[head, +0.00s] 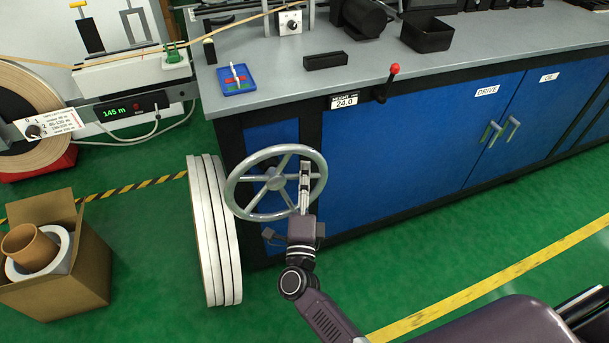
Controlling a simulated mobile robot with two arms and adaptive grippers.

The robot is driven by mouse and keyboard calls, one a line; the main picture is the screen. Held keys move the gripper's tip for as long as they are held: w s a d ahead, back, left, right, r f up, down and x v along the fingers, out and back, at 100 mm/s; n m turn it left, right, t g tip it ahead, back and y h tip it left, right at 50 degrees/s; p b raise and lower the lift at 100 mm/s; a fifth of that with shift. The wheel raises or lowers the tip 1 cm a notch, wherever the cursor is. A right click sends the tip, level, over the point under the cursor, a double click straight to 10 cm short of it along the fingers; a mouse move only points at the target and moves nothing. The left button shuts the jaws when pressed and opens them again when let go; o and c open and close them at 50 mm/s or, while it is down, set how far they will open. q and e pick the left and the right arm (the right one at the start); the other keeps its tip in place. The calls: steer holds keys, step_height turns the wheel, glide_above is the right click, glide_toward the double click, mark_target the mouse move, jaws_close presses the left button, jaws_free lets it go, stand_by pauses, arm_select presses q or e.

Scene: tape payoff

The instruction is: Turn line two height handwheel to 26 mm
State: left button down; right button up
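The grey spoked height handwheel (234,190) stands at the left end of the blue bench, upright and facing me. The height readout (345,101) on the bench edge shows 24.0. A lever with a red knob (393,70) sits just right of the readout. My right gripper (305,170) reaches up from below, its fingers overlapping the right side of the wheel, near a spoke and just inside the rim. The fingers look close together, but I cannot tell whether they are shut on the wheel. My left gripper is not in view.
White-edged discs (212,230) lean upright close to the wheel's left. A cardboard box (70,265) with rolls stands at lower left. The tape reel unit (35,120) shows 145 m. Blue doors (430,130) line the bench.

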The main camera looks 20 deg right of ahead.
steer(key=shift+w+d, duration=0.1)
steer(key=shift+w, duration=0.1)
steer(key=shift+c, duration=0.3)
jaws_close()
